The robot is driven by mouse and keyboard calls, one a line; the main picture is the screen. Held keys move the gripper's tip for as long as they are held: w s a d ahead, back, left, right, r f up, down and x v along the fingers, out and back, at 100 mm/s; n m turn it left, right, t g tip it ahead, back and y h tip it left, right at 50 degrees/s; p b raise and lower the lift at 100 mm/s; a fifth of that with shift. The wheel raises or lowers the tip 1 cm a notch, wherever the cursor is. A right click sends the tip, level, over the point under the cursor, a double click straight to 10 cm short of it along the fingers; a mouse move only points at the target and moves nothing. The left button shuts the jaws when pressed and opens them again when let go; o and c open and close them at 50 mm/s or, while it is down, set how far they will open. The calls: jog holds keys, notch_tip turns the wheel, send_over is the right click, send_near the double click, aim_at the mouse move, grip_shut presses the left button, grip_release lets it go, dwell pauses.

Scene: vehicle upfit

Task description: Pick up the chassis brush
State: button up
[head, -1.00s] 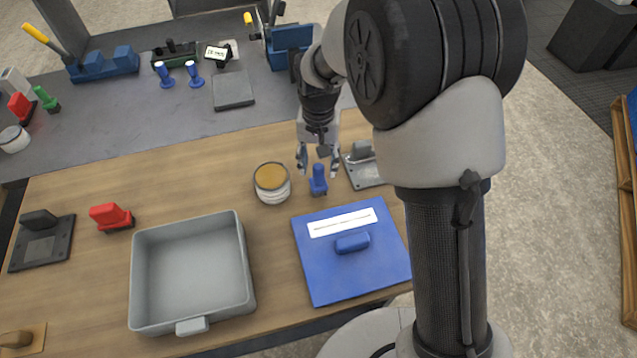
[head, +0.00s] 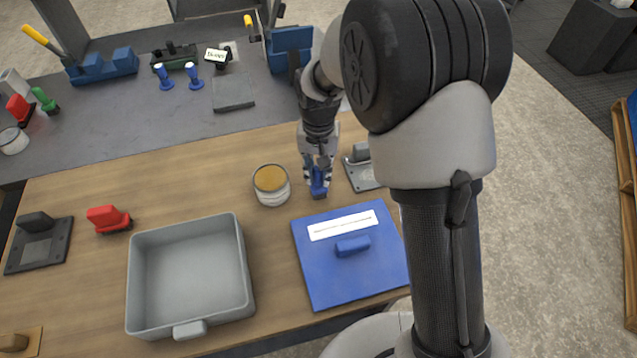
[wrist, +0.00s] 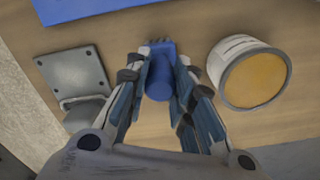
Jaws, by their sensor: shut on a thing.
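A small blue upright tool, which looks like the chassis brush (head: 318,192), stands on the wooden bench between the round tin and a grey metal plate. My gripper (head: 318,180) reaches down over it from above, with its fingers closed on either side of the handle. In the wrist view the blue round handle of the brush (wrist: 160,77) sits between the two fingers, and its wider base shows beyond. Its base appears to be on or very near the bench. The fingers hide part of the handle in the head view.
A tin with an amber top (head: 271,184) stands close left of my gripper; the grey bracket plate (head: 362,174) is close right. A blue lid (head: 345,275) lies in front. A grey open bin (head: 190,275) and a red-handled tool (head: 107,218) are further left.

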grip_shut()
jog(key=shift+r, duration=0.15)
notch_tip(320, 180, up, 20)
jog(key=p, duration=0.5)
jog(key=shift+o, duration=1.5)
grip_release()
grip_shut()
